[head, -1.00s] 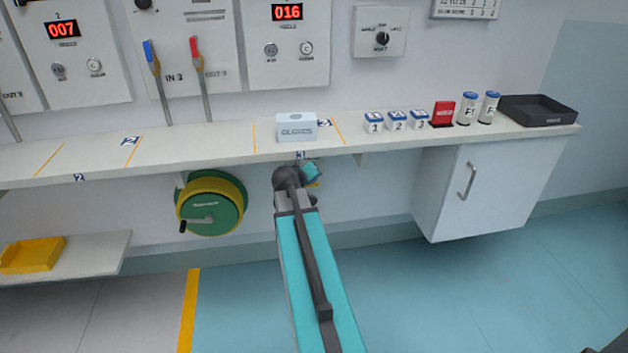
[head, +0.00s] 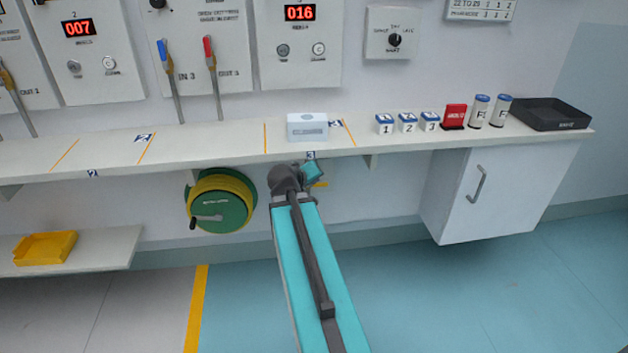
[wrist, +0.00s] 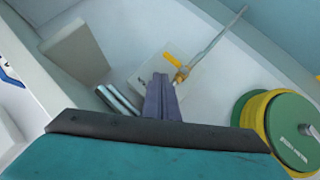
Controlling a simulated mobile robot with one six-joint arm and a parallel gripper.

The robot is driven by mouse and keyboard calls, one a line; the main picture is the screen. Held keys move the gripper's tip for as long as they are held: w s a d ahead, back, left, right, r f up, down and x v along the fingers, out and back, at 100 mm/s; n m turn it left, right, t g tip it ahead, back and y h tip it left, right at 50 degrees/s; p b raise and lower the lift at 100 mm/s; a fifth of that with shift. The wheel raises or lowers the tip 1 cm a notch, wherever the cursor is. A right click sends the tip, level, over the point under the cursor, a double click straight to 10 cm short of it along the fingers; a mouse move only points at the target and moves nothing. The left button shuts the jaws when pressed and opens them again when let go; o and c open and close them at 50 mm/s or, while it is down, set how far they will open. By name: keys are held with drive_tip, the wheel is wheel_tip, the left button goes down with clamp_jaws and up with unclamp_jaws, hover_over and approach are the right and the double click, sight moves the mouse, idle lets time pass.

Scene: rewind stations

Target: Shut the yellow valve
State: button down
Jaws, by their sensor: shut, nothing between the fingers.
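The yellow valve (wrist: 173,60) shows in the wrist view as a short yellow lever on a brass body with a thin pipe, against a pale plate under the bench. My gripper (wrist: 160,80) is shut and empty, its fingertips just beside the valve in the picture. I cannot tell whether they touch it. In the head view only a small yellow piece of the valve (head: 320,185) shows right of my wrist, below the bench edge. My wrist and arm hide the rest, and the fingers are hidden there too.
The bench (head: 225,150) overhangs this space. A green and yellow hose reel (head: 221,205) hangs left of my arm, also in the wrist view (wrist: 290,125). A white cabinet (head: 500,195) stands at right. A bracket (wrist: 78,52) shows near my fingers in the wrist view.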

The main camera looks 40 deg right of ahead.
idle(0.3)
drive_tip(key=w+a+f+n+y+p, duration=0.1)
drive_tip(key=w+a+f+p, duration=0.1)
drive_tip(key=a+f+p, duration=0.3)
drive_tip(key=w+a+f+n+y, duration=0.1)
drive_tip(key=w+a+f+n, duration=0.1)
drive_tip(key=a, duration=0.4)
drive_tip(key=s+a+f+n+g+y+p, duration=0.1)
drive_tip(key=s+a+f+g+y+p, duration=0.3)
drive_tip(key=a+f, duration=0.95)
drive_tip(key=s+a+f+g+y+p, duration=0.1)
drive_tip(key=s+a+f+g+p, duration=0.1)
drive_tip(key=s+a, duration=0.5)
drive_tip(key=s+a+f+g+y+p, duration=0.1)
drive_tip(key=s+a+f, duration=0.4)
drive_tip(key=s, duration=0.6)
drive_tip(key=s+a+f+g+y+p, duration=0.2)
drive_tip(key=s+a+f+p, duration=0.1)
drive_tip(key=s+a, duration=0.6)
drive_tip(key=shift+s+a+f+g, duration=0.2)
drive_tip(key=shift+s+f+g, duration=0.15)
drive_tip(key=shift+s, duration=0.2)
